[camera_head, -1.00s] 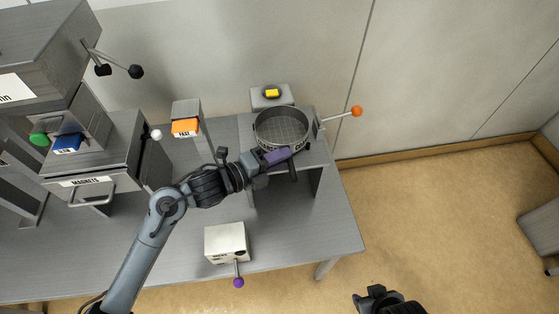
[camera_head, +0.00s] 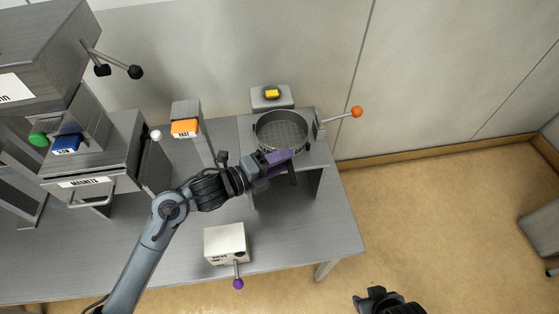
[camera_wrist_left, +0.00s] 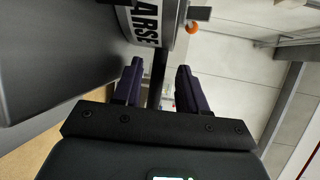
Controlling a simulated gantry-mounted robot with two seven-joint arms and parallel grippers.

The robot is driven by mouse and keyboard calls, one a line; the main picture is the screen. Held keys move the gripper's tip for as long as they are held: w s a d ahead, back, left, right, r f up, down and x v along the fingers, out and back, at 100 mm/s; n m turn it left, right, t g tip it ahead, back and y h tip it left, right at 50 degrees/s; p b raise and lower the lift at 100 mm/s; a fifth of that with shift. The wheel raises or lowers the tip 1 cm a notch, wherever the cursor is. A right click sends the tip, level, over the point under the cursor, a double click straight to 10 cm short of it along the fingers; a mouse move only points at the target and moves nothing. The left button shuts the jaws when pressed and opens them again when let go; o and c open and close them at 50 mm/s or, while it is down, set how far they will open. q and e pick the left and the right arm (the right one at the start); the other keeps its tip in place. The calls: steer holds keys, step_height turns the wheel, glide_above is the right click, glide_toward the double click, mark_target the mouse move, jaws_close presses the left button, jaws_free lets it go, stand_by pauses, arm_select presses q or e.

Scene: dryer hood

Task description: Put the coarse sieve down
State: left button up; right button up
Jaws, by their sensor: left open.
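The coarse sieve (camera_head: 283,131), a round grey pan with a mesh floor, rests level on the raised grey stand (camera_head: 318,154) at the right end of the bench. Its wall with part of a label reading "ARSE" shows at the top of the left wrist view (camera_wrist_left: 147,22). My left gripper (camera_head: 280,156) is at the sieve's near rim. In the left wrist view its two purple fingers (camera_wrist_left: 158,82) are apart, with a dark bar, likely the sieve's handle, between them. My right gripper (camera_head: 378,296) is at the bottom edge, partly cut off, far from the sieve.
An orange-knobbed lever (camera_head: 356,111) sticks out right of the stand. A box with a yellow button (camera_head: 271,93) is behind the sieve. An orange "FAST" block (camera_head: 185,127) stands left. A cream box (camera_head: 226,243) with a purple-knobbed lever is at the front edge.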

arm_select(q)
steer(key=shift+s+a+r, duration=0.1)
steer(key=shift+s+a, duration=0.05)
steer(key=shift+a, duration=0.1)
steer(key=v, duration=1.1)
steer(key=shift+a+p, duration=0.25)
steer(key=shift+p, duration=0.1)
steer(key=shift+s, duration=0.1)
steer(key=shift+r, duration=0.1)
